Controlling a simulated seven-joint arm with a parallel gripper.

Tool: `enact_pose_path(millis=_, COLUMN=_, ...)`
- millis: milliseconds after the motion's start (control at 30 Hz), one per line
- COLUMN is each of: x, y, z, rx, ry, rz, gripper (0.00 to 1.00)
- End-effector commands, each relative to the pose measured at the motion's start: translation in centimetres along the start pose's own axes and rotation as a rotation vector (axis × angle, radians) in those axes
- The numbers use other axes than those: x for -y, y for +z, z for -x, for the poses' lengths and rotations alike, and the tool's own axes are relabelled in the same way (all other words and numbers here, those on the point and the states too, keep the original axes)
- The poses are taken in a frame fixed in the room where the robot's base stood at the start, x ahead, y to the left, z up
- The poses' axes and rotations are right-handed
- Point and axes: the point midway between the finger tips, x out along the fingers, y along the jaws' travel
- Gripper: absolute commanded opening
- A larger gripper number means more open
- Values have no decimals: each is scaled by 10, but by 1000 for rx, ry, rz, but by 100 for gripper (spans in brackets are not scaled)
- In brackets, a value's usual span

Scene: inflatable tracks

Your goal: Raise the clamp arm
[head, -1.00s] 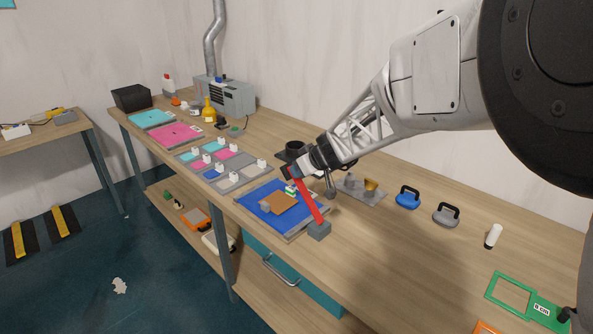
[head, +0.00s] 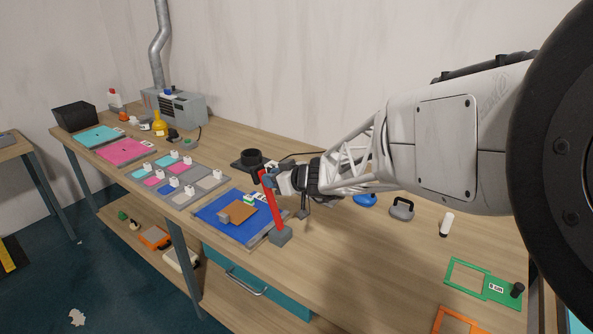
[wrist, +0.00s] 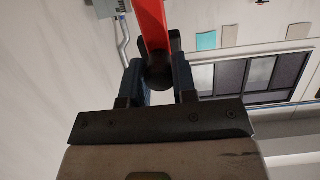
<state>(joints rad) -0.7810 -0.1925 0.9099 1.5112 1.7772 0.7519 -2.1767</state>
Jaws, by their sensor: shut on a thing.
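The red clamp arm (head: 273,205) rises steeply from a grey block (head: 280,236) at the front right corner of the blue board (head: 225,213). It leans slightly left toward its top. My gripper (head: 267,181) is shut on the upper end of the clamp arm. In the wrist view, the red bar (wrist: 151,25) runs up from a dark round end between my two fingers (wrist: 158,80). A brown piece (head: 240,211) and a small grey block lie on the blue board. A green-and-white item beside them is partly hidden behind the clamp arm.
Grey panels (head: 178,178) with several white-topped clips lie to the left. Blue and grey handled pieces (head: 401,208), a white cylinder (head: 446,224) and a green frame (head: 484,283) lie to the right. The bench front right of the block is clear.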

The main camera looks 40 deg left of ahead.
Motion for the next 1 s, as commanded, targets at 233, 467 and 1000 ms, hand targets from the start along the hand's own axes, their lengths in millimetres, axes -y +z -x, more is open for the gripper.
enact_pose_path(millis=233, x=0, y=7, z=19, rx=-109, ry=1, rz=-1, gripper=0)
enact_pose_path(millis=467, x=0, y=14, z=37, rx=-225, ry=2, rz=-1, gripper=0)
enact_pose_path(millis=1000, x=0, y=36, z=70, rx=-460, ry=1, rz=-1, gripper=0)
